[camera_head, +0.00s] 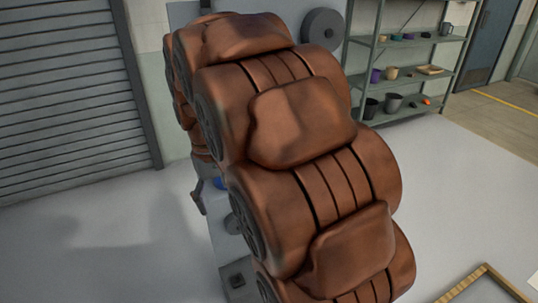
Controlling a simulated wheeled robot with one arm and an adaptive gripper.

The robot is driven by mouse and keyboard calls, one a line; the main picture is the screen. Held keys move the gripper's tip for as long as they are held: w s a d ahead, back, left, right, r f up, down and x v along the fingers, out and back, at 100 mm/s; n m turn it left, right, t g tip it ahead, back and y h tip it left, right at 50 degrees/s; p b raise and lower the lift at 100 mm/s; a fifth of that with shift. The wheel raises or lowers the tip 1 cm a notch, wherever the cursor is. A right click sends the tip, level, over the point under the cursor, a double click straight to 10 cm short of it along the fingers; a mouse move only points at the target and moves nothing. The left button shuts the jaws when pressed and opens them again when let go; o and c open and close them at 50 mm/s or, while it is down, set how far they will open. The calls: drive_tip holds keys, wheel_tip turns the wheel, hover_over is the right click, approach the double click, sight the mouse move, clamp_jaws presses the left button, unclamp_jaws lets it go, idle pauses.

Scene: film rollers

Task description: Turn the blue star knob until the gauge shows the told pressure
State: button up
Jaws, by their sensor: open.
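A small patch of blue (220,183) shows at the left edge of my brown arm, on or by a grey machine (224,258). It may be the blue star knob, but too little of it shows to tell its shape. My arm fills the middle of the view and hides most of the machine. No gauge face can be seen. My gripper cannot be made out in this view, so its place relative to the knob does not show.
A dark grey roller (322,27) sticks out at the machine's top. A metal shelf (408,58) with pots and cups stands at the back right. A wood-edged frame (484,274) lies at the lower right. A grey shutter (66,95) closes the left wall. The floor at left is clear.

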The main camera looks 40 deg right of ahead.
drive_tip(key=shift+m+t, duration=0.5)
drive_tip(key=shift+m, duration=0.2)
drive_tip(key=w+d+f, duration=0.2)
drive_tip(key=w+d, duration=0.4)
drive_tip(key=d, duration=0.5)
drive_tip(key=w+d+f+p, duration=0.1)
drive_tip(key=w+d+f, duration=0.1)
drive_tip(key=w+d, duration=0.4)
drive_tip(key=w+d+f+p, duration=0.1)
drive_tip(key=w+d+f, duration=0.2)
drive_tip(key=w+d, duration=0.4)
drive_tip(key=shift+d, duration=4.4)
drive_tip(key=shift+w+d+f, duration=0.1)
drive_tip(key=shift+d+f, duration=0.4)
drive_tip(key=shift+d, duration=0.15)
drive_tip(key=shift+f+p, duration=1.15)
drive_tip(key=shift+f, duration=2.65)
drive_tip(key=shift+a, duration=0.1)
drive_tip(key=c, duration=1.2)
